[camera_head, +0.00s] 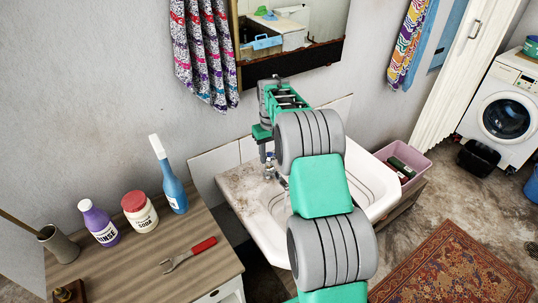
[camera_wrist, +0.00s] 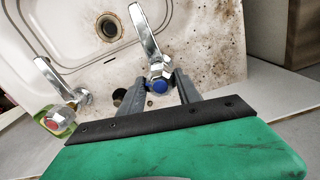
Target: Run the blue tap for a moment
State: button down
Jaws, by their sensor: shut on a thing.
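The blue tap (camera_wrist: 157,85) is a chrome tap with a blue cap and a long spout reaching over the stone trough (camera_wrist: 200,55). In the wrist view my gripper (camera_wrist: 160,82) has one finger on each side of its blue-capped head and is shut on it. A second chrome tap with a red cap (camera_wrist: 54,124) stands to the left, clear of my fingers. No running water is visible. In the head view my arm covers much of the trough (camera_head: 245,190), and my gripper (camera_head: 268,158) is at its back edge by the wall.
A green item (camera_wrist: 62,128) lies by the red tap. A wooden counter (camera_head: 130,265) at left holds a purple bottle (camera_head: 98,222), a soda jar (camera_head: 140,212), a blue bottle (camera_head: 173,190) and a red-handled wrench (camera_head: 190,254). A mirror (camera_head: 290,40) hangs above. A pink crate (camera_head: 402,165) stands right.

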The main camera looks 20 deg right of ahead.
aim_at(270, 153)
jog(key=shift+w+r, duration=0.15)
jog(key=shift+w, duration=0.1)
jog(key=c, duration=1.3)
grip_release()
jog(key=shift+o, duration=1.4)
jog(key=shift+w+a, duration=0.1)
jog(key=shift+a, duration=0.05)
jog(key=shift+o, duration=0.9)
jog(key=shift+d+f, duration=0.25)
notch_tip(270, 153, up, 8)
jog(key=shift+a+f+b, duration=0.1)
jog(key=shift+b, duration=0.4)
